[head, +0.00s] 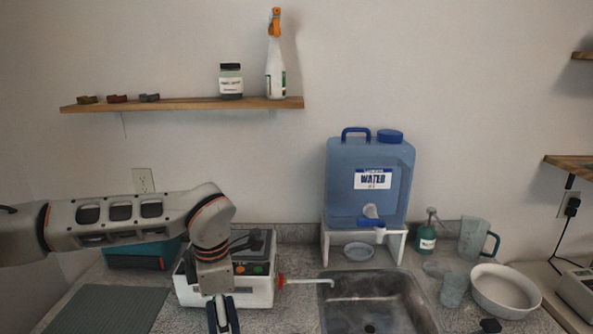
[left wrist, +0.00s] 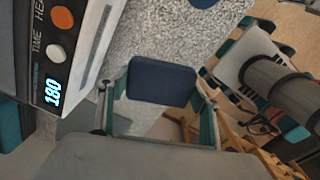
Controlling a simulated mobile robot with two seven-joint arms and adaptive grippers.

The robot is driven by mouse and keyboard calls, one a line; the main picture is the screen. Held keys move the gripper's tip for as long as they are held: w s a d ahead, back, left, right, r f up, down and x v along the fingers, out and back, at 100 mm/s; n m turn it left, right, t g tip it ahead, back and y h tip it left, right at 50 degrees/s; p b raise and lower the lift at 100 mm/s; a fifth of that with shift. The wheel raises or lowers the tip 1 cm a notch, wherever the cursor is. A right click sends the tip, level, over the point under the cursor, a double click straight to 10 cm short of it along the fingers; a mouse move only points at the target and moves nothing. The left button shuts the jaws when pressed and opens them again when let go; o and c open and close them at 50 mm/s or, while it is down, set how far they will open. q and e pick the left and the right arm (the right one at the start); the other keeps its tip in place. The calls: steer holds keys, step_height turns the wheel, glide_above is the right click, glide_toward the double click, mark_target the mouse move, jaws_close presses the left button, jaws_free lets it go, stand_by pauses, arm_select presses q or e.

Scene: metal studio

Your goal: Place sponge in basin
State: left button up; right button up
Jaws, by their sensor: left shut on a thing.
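A dark blue sponge (left wrist: 161,82) sits between the two fingers of my left gripper (left wrist: 163,95) in the left wrist view. The gripper is shut on it, above the speckled counter. In the head view my left gripper (head: 223,318) points down at the bottom edge, in front of a white device and left of the basin. The sponge cannot be made out there. The grey metal sink basin (head: 345,302) is set into the counter right of the gripper; its lower part is cut off by the frame. My right gripper is not in view.
A white device (head: 190,290) with coloured buttons stands behind the gripper. A blue water container (head: 345,205) stands on a white stand (head: 399,247) behind the basin. A white bowl (head: 528,300), a clear cup (head: 453,290), a pitcher (head: 470,240) and a green bottle (head: 426,240) stand at right.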

arm_select(q)
steer(key=s+a+m, duration=0.3)
steer(key=a+m, duration=0.1)
steer(key=m, duration=0.7)
steer(key=s+a+m, duration=0.4)
steer(key=m, duration=0.7)
steer(key=shift+a, duration=0.35)
steer(key=shift+r, duration=0.1)
